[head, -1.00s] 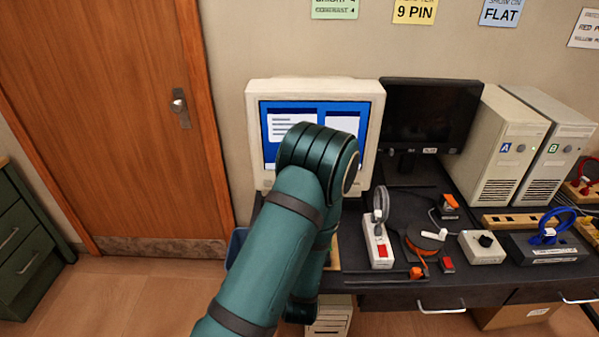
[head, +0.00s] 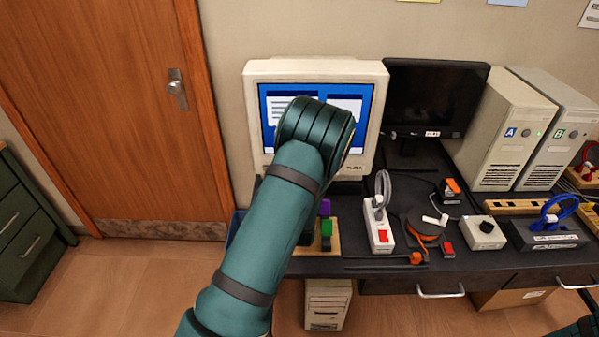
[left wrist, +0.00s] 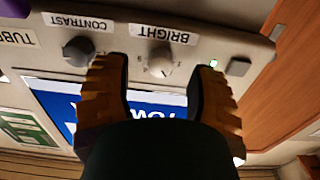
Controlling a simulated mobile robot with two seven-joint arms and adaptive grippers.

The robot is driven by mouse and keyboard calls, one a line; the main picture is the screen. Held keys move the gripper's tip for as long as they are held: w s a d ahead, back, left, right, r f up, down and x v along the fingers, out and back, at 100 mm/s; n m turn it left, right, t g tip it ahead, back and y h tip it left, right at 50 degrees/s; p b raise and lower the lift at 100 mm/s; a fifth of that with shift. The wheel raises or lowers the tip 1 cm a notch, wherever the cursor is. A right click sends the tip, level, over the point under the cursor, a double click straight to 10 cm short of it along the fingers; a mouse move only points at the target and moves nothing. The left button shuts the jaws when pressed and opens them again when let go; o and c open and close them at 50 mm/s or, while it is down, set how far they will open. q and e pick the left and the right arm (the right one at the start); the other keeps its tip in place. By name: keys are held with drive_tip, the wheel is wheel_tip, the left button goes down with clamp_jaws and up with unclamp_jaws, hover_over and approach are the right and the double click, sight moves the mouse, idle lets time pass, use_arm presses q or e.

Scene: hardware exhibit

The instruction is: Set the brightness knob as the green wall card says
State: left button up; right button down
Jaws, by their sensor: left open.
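The beige CRT monitor (head: 254,132) stands at the desk's left end with a lit blue screen. The left wrist view shows its panel with a grey brightness knob (left wrist: 160,62) beside a "BRIGHT" label and a darker contrast knob (left wrist: 78,51) to its left. My left gripper (left wrist: 158,72) is open, with one finger on either side of the brightness knob. I cannot tell if they touch it, and the knob's pointer is unclear. In the head view my left arm hides the gripper and the knobs. The green wall card is outside the head view.
A black monitor (head: 432,105) and computer towers (head: 508,130) stand to the right. A power strip (head: 380,234), cable reel and grey knob box (head: 484,233) lie on the desk. A wooden block with purple and green pieces (head: 326,228) sits just right of my arm.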

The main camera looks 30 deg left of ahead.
use_arm(q)
drive_tip(key=shift+x, duration=1.15)
clamp_jaws()
